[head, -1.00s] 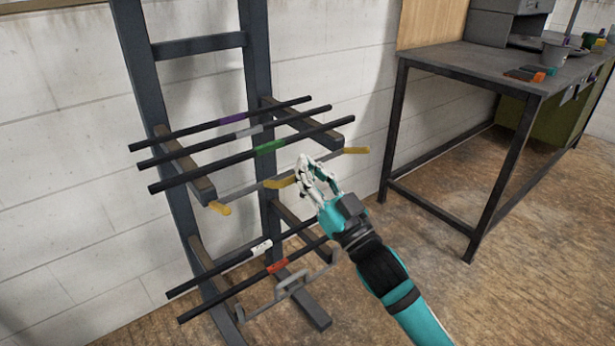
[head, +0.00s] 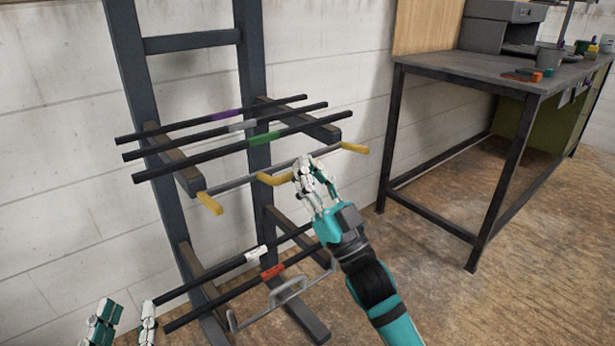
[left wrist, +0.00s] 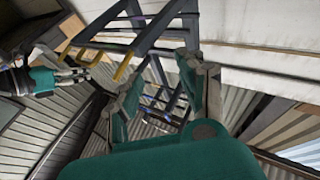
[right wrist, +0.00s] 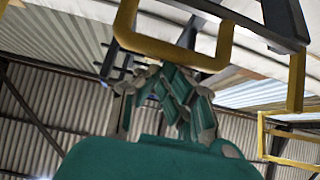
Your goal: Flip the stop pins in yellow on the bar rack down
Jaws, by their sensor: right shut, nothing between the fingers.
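The bar rack (head: 252,60) stands against the wall. A grey rod (head: 238,181) crosses in front of its upper arms, with a yellow stop pin at the left end (head: 210,203) and one at the right end (head: 354,148). Both stick outward. A yellow middle piece (head: 272,180) is on the same rod; a yellow bracket (right wrist: 165,48) shows close up in the right wrist view. My right gripper (head: 308,172) is shut and empty, just right of the middle piece; contact is unclear. My left gripper (head: 126,318) is open, low at the left, below the rack's upper arms.
Black bars with purple, grey and green bands (head: 262,139) lie on the upper arms. Bars with white and red bands (head: 272,272) lie on the lower arms, behind a grey gate (head: 287,291). A workbench (head: 480,71) stands at the right. Floor between is clear.

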